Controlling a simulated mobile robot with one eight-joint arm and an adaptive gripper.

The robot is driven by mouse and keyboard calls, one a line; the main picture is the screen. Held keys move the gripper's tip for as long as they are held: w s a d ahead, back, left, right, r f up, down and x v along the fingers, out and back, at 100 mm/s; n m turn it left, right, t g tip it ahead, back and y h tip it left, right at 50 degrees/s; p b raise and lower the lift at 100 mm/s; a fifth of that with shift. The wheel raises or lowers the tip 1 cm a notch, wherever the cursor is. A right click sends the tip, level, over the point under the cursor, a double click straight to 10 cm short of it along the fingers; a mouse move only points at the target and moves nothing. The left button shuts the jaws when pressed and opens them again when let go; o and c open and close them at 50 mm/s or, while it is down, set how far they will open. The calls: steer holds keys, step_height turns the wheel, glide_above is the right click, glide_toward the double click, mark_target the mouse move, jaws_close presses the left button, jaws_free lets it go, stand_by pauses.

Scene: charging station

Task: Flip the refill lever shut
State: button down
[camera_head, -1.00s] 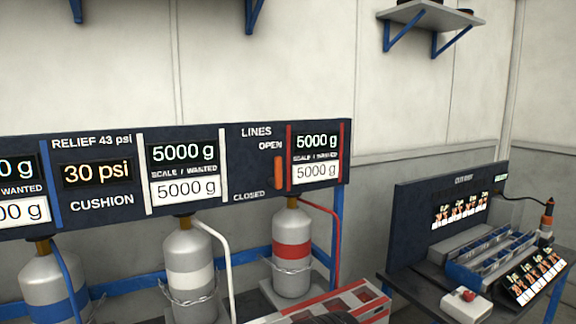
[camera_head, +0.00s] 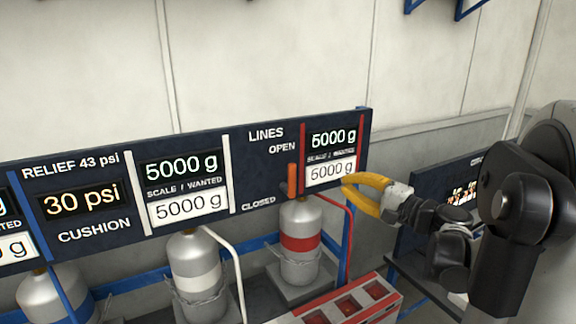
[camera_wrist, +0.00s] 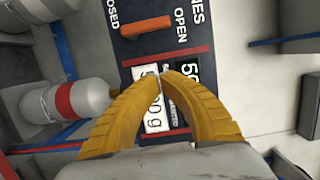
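The refill lever is an orange handle (camera_head: 292,180) on the dark panel (camera_head: 262,172), between the OPEN label above and the CLOSED label below. It stands upright, its upper end near OPEN. In the wrist view the orange lever (camera_wrist: 147,27) lies above my fingers, clear of them. My gripper (camera_head: 346,182) has yellow fingers and is to the right of the lever, in front of the red-framed display. In the wrist view its fingertips (camera_wrist: 162,73) come together over the display with nothing between them.
A red-banded cylinder (camera_head: 299,242) stands below the lever, with a red hose (camera_head: 349,225) beside it. A white-banded cylinder (camera_head: 194,272) stands to its left. A red and white case (camera_head: 345,305) is in front. Space before the lever looks clear.

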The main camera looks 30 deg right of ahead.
mark_target(292, 181)
steer(key=shift+s+a, duration=0.1)
steer(key=shift+s, duration=0.05)
steer(key=w+a, duration=0.6)
steer(key=w, duration=0.3)
steer(key=shift+w+a, duration=0.35)
steer(key=shift+a, duration=0.05)
